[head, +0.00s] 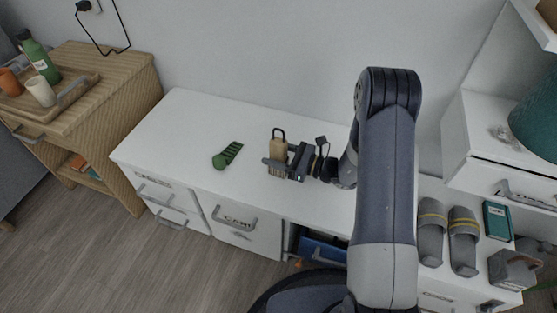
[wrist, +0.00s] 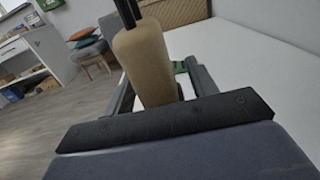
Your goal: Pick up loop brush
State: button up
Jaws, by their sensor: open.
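The loop brush (head: 279,156) has a tan block-like body and a black loop on top. It stands upright on the white desk top (head: 185,125). My gripper (head: 276,154) is open and level with the brush, with its fingers on either side of the tan body. In the wrist view the tan body of the loop brush (wrist: 147,62) fills the space between my fingers, its black top at the upper frame edge. I cannot tell whether either finger touches it. The lower end of the brush is hidden behind my gripper.
A green ridged tool with a round end (head: 228,155) lies left of the brush. Grey slippers (head: 463,240) and a dark green book (head: 496,221) are at the right. A wooden cabinet (head: 130,75) with a tray stands left. The desk's left part is clear.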

jog(key=shift+w+a, duration=0.2)
jog(key=shift+a, duration=0.3)
jog(key=shift+c, duration=0.5)
jog(key=c, duration=1)
